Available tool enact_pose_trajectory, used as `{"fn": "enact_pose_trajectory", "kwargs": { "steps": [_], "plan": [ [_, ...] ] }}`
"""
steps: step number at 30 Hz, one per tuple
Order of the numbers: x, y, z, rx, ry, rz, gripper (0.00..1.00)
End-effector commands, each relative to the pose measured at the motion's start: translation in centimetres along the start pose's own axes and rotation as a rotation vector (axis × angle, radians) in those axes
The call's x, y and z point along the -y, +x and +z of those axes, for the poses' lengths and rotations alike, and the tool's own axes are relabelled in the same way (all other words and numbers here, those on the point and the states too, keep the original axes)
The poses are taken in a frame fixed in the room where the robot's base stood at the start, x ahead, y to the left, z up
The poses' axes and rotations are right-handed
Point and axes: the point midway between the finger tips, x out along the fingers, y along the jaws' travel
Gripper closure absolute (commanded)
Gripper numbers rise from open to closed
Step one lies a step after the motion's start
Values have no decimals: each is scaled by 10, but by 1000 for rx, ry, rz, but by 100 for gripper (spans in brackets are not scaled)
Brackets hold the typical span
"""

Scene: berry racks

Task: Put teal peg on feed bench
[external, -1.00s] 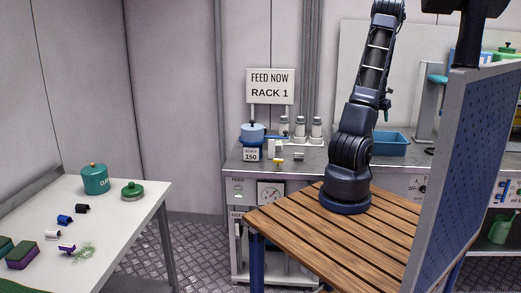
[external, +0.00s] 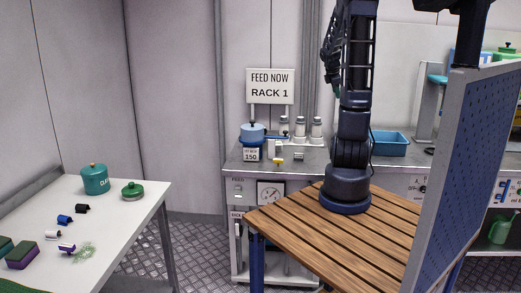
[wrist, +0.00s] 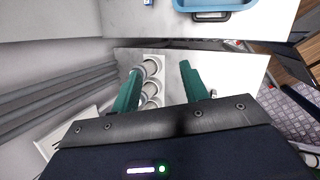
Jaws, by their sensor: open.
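The feed bench (external: 315,167) is the grey metal bench at the back, with FEED lettering on its front. I cannot make out a teal peg in any view. My gripper (wrist: 160,68) shows in the wrist view with two green fingers spread apart and nothing held between them. It points down over a pale bench surface (wrist: 232,68), and round-topped containers (wrist: 150,90) show below, between the fingers. In the external view my arm rises out of the top of the picture, and I cannot make out the gripper there.
Several shakers (external: 299,128), a blue pot (external: 252,132), a small yellow item (external: 278,161) and a blue tray (external: 391,143) stand on the bench. A white table (external: 125,215) at left holds green canisters and small dark, blue and white pieces. A blue perforated panel (external: 470,170) stands at right.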

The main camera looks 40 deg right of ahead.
Motion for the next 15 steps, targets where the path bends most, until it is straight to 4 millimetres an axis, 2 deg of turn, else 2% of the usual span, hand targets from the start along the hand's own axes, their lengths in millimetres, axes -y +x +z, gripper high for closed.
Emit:
{"fn": "enact_pose_trajectory", "kwargs": {
  "steps": [1, 6, 15],
  "plan": [
    [6, -18, -17, -11, 37, 15, 56],
    [33, -68, -62, -58, 203, 37, 56],
    [101, -142, -125, -182, 493, 37, 56]
  ]
}}
